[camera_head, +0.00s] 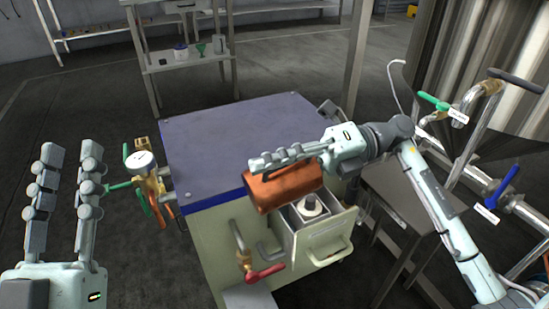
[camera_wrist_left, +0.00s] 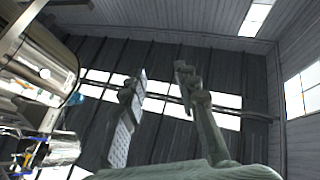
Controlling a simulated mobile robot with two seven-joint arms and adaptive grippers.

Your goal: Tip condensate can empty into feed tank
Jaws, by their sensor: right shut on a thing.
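The condensate can appears as a copper-coloured cylinder (camera_head: 284,190) in the head view, lying on its side. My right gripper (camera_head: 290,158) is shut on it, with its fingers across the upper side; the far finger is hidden. The feed tank appears to be the cream cabinet with a blue top (camera_head: 235,135). The can is at its front edge, beside and partly over an open box (camera_head: 325,245) holding a white round fitting (camera_head: 311,207). The can's mouth and contents cannot be seen. My left gripper (camera_head: 68,160) is open and empty at the left; its spread fingers show in the left wrist view (camera_wrist_left: 160,95).
A gauge and brass valve with green handles (camera_head: 147,175) stand left of the cabinet, near my left gripper. A red-handled tap (camera_head: 262,273) juts from the front. A grey side table (camera_head: 410,210) and pipes with green (camera_head: 435,102) and blue handles (camera_head: 502,186) are at right.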

